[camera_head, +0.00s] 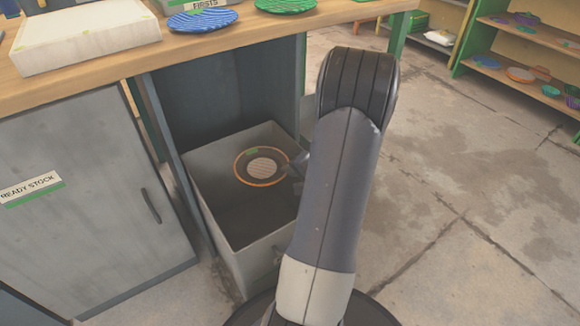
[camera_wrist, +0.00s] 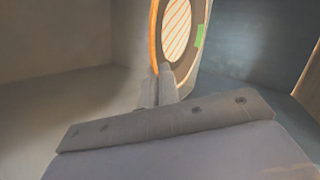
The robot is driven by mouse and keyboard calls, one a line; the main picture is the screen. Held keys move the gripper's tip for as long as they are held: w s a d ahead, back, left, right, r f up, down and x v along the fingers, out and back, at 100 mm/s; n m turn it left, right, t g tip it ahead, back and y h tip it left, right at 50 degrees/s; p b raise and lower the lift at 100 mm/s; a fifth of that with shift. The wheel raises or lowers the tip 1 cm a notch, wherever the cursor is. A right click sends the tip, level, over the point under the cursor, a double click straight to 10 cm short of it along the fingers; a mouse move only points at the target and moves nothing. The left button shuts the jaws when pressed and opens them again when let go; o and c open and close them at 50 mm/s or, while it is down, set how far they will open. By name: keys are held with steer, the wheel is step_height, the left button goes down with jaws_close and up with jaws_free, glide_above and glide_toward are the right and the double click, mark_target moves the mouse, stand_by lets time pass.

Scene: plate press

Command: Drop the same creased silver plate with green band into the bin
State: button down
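A round plate (camera_head: 263,167) with an orange rim, a dark ring, a pale striped centre and a small green patch shows over the inside of a grey open-topped bin (camera_head: 222,236). I see no silver plate with a green band around it. My gripper (camera_head: 291,168) is at the plate's right edge, mostly hidden behind my arm. In the wrist view, the fingertips (camera_wrist: 164,78) are closed on the edge of the plate (camera_wrist: 178,28), which stands up from them. The plate appears held inside the bin's opening; its height above the floor of the bin is unclear.
The bin stands under a wooden bench (camera_head: 235,48) beside a grey cabinet labelled READY STOCK (camera_head: 90,200). On the bench are a white block (camera_head: 88,38), a blue plate (camera_head: 202,19) and a green plate (camera_head: 285,5). A shelf with plates (camera_head: 520,75) stands at the right. Open floor lies between.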

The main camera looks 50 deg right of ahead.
steer(key=c, duration=1.6)
jaws_free()
steer(key=p+v, duration=0.3)
steer(key=v, duration=0.8)
steer(key=shift+f, duration=0.1)
steer(key=shift+w, duration=0.1)
steer(key=b+x, duration=0.3)
steer(key=x, duration=0.8)
step_height(320, 180, up, 4)
steer(key=shift+f+p, duration=0.1)
steer(key=shift+p, duration=0.65)
